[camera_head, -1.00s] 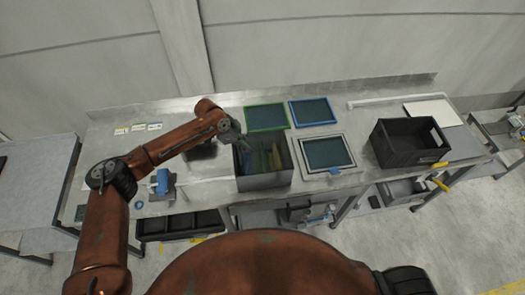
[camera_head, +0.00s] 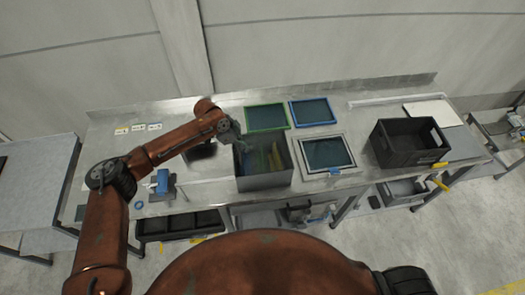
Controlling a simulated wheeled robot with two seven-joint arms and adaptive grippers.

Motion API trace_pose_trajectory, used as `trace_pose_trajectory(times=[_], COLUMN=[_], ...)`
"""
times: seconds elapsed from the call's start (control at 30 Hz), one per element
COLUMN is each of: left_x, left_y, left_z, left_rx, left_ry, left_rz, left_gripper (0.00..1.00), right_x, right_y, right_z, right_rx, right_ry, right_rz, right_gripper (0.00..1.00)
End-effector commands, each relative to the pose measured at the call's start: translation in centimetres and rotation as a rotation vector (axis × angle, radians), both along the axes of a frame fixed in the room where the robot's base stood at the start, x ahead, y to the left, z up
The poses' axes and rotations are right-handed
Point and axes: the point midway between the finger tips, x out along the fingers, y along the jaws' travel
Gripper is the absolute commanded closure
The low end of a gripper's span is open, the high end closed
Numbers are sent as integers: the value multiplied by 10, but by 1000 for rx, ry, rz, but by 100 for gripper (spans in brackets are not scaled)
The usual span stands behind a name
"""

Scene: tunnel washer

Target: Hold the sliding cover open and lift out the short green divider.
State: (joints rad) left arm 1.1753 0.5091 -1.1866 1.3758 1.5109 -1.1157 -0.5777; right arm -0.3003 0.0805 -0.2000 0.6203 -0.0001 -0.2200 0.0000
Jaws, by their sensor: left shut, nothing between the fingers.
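An open grey metal box (camera_head: 264,182) stands on the steel bench near its front edge. Several upright dividers show inside it: green ones (camera_head: 262,160) and a yellow one (camera_head: 276,158). I cannot tell which green divider is the short one. The sliding cover is not clearly made out at this size. My left gripper (camera_head: 241,146) is shut and empty at the box's back left corner, fingers pointing down at the rim. I cannot tell whether it touches the box or a cover. My right gripper is not in view.
A green-framed panel (camera_head: 266,117) and a blue-framed panel (camera_head: 312,112) lie behind the box. A black crate (camera_head: 408,144) stands farther right. A blue clamp-like tool (camera_head: 161,183) sits at the left front.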

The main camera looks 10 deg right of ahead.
Motion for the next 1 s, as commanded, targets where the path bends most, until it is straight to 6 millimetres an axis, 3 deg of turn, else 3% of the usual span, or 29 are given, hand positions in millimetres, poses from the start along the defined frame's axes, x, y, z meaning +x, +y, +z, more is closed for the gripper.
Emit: trace_pose_trajectory(times=[0.7,1.0], left_x=[0,0], left_y=[54,60], left_z=[1,0], left_rx=[2,2], left_ry=[1,0], left_rz=[3,1], left_gripper=[100,100], right_x=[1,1], right_y=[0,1], right_z=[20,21], right_rx=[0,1], right_ry=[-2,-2], right_rz=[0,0], right_gripper=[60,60])
